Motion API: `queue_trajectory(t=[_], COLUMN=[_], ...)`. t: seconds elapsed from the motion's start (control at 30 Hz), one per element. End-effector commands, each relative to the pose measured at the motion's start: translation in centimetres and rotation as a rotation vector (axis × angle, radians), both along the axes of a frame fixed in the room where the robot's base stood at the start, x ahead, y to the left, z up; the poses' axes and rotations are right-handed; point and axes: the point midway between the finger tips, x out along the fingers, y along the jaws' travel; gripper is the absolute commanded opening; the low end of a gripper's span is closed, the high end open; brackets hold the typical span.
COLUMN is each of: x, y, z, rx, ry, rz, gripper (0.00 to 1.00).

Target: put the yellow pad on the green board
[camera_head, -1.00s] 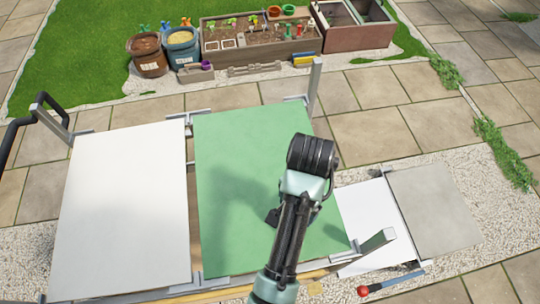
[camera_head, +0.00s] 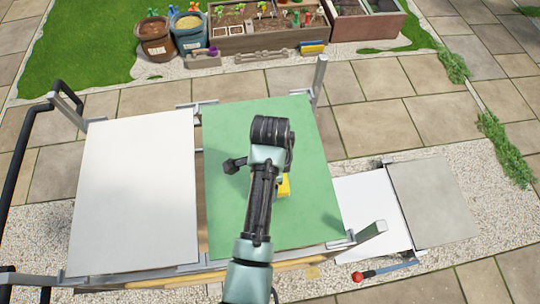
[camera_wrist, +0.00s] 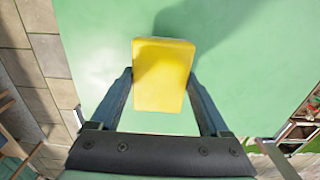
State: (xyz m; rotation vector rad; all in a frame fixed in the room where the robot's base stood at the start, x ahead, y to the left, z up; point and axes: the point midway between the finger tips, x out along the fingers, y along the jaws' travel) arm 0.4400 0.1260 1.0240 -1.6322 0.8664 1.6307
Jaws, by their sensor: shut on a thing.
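The yellow pad (camera_wrist: 162,75) is held between the two fingers of my gripper (camera_wrist: 161,92) in the wrist view. In the head view a small part of the yellow pad (camera_head: 284,186) shows beside my arm, which hides the rest. The green board (camera_head: 305,135) lies below and around the pad; it also fills most of the wrist view (camera_wrist: 260,70). A shadow falls on the board beside the pad. I cannot tell whether the pad touches the board.
A white board (camera_head: 135,190) lies left of the green board. A smaller white panel (camera_head: 370,215) and a grey panel (camera_head: 432,200) lie to the right. Metal brackets stand at the frame's corners. Planters and buckets (camera_head: 190,35) stand at the back.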

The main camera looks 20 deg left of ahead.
Motion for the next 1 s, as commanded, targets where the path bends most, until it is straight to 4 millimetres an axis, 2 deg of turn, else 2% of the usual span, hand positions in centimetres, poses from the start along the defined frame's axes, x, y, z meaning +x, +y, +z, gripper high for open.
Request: queue_trajectory(t=[0.2, 0.63, 0.67, 0.7, 0.77, 1.0], x=[-0.1, 0.0, 0.0, 0.0, 0.0, 0.0], y=[0.0, 0.0, 0.0, 0.0, 0.0, 0.0], z=[-3.0, -3.8, -3.7, -3.7, -3.7, -3.5], rx=[-0.001, 0.000, 0.000, 0.000, 0.000, 0.000], ry=[0.003, 0.000, 0.000, 0.000, 0.000, 0.000], rz=[0.001, 0.001, 0.001, 0.001, 0.001, 0.001], gripper=[0.28, 0.28, 0.83, 0.90, 1.00, 1.00])
